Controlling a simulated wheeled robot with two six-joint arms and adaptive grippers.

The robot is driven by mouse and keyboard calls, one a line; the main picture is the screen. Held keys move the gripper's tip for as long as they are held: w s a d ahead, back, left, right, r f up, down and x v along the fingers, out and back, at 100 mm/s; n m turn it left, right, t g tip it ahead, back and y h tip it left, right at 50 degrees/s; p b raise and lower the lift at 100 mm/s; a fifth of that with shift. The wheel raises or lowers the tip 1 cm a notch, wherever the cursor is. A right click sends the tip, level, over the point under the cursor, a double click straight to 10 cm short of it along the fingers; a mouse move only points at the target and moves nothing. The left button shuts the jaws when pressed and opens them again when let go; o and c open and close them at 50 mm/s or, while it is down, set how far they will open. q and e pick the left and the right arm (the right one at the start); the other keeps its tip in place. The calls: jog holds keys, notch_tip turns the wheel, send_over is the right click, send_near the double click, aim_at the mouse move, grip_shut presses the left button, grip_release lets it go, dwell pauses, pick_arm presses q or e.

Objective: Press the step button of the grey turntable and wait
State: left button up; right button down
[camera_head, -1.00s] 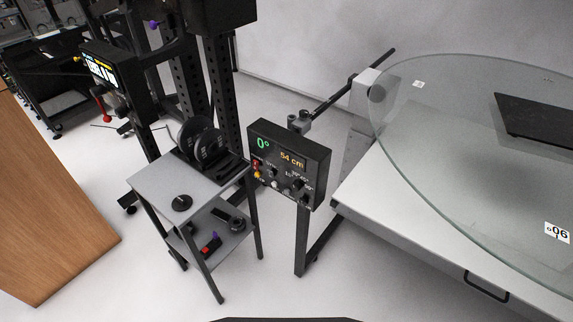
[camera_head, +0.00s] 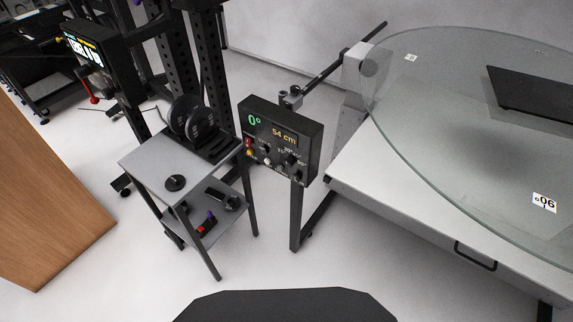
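The grey turntable has a large round glass top (camera_head: 430,110) on a light grey base (camera_head: 400,195), at the right. A black control box (camera_head: 281,138) stands on a post at its left side. Its display reads 0° in green and 54 cm in orange. Its face carries a red button, a yellow one, a white one and black knobs; their labels are too small to read, so I cannot tell which is the step button. Neither of my grippers is in view.
A small two-shelf grey cart (camera_head: 165,160) with black discs stands left of the control box. A wooden panel (camera_head: 45,200) is at the far left, and a dark rack with a screen (camera_head: 85,48) is behind. White floor is open before the box.

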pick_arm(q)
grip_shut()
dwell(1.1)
